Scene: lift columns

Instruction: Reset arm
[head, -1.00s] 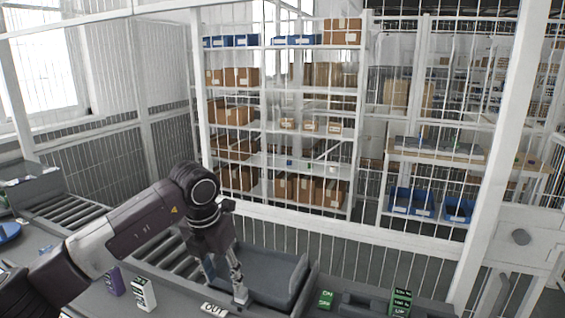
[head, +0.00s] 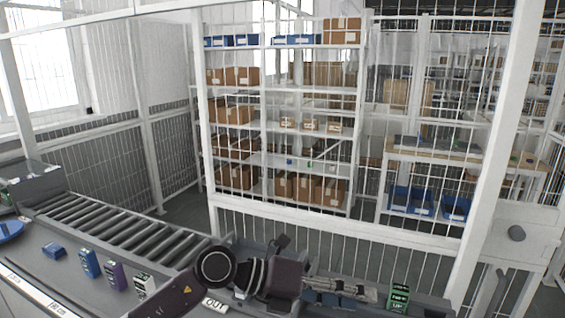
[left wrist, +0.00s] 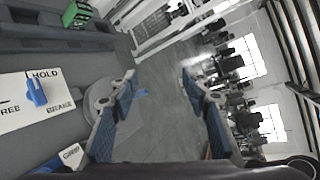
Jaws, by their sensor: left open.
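My left arm comes in low from the bottom of the head view. Its left gripper (head: 350,291) points right over the front counter, close to the green-and-black box (head: 399,298); I cannot tell the exact gap. In the left wrist view the two blue-padded fingers of the left gripper (left wrist: 162,95) stand wide apart with nothing between them. The floor and the blurred room show past them. My right gripper is in neither view.
Small blue (head: 90,263), purple (head: 116,276) and white (head: 144,285) boxes stand on the counter beside the roller conveyor (head: 130,226). A panel (left wrist: 62,104) with a blue knob (left wrist: 37,92) shows in the wrist view. White mesh fencing (head: 340,228) stands behind the counter.

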